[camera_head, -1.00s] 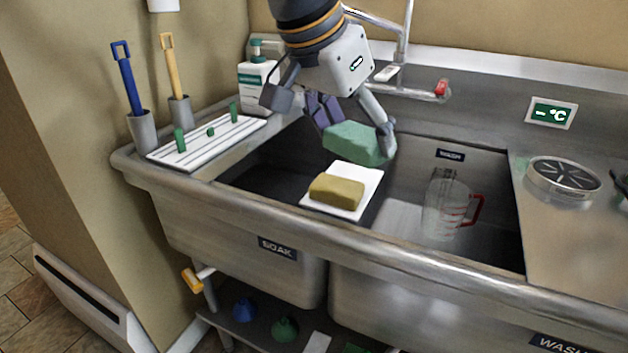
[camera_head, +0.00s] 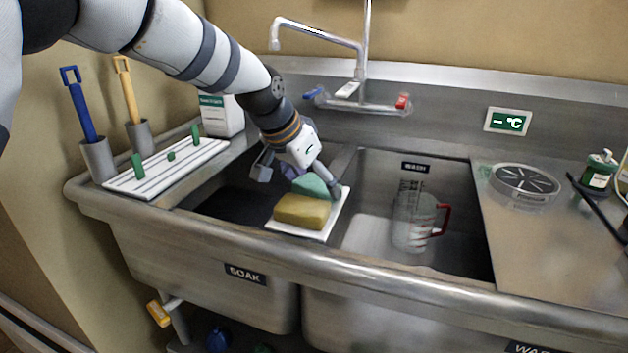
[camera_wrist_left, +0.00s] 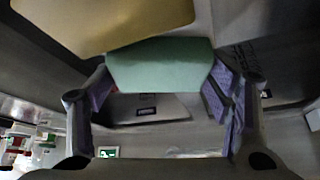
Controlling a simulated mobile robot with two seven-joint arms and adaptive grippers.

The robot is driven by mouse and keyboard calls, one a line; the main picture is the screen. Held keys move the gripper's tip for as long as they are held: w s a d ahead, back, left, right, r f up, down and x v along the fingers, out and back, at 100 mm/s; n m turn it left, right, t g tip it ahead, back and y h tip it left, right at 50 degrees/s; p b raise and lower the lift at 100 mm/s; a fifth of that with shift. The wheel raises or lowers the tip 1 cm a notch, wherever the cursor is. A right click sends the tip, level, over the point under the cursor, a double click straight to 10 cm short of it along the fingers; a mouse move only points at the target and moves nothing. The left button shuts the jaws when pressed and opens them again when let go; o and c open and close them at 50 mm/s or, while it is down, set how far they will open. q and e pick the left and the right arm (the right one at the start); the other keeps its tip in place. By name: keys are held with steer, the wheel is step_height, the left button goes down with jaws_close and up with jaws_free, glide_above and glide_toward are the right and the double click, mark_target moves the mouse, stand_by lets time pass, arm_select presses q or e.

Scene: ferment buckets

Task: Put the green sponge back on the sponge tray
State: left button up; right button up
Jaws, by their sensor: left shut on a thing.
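The green sponge (camera_head: 311,185) is between the fingers of my left gripper (camera_head: 296,182), low over the back part of the white sponge tray (camera_head: 338,208). In the left wrist view the green sponge (camera_wrist_left: 160,66) spans the gap between the purple finger pads of the gripper (camera_wrist_left: 162,95). A yellow sponge (camera_head: 302,211) lies on the front part of the tray, close beside the green one; it also shows in the wrist view (camera_wrist_left: 100,22). I cannot tell whether the green sponge touches the tray. My right gripper is not in view.
The tray sits across the divider between the soak sink (camera_head: 215,205) and the wash sink (camera_head: 365,235). A measuring jug (camera_head: 408,222) stands in the wash sink. A faucet (camera_head: 352,95) rises behind. A white rack (camera_head: 168,168) and brush holders are at the left.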

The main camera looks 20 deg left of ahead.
mark_target(317, 182)
arm_select(q)
steer(key=o, duration=1.1)
steer(key=shift+r, duration=0.2)
steer(key=v, duration=0.4)
steer(key=shift+w+d+p, duration=0.1)
steer(key=shift+p, duration=0.2)
steer(key=v, duration=0.8)
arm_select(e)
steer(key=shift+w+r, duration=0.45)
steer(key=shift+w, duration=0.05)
arm_select(q)
steer(key=shift+f, duration=0.15)
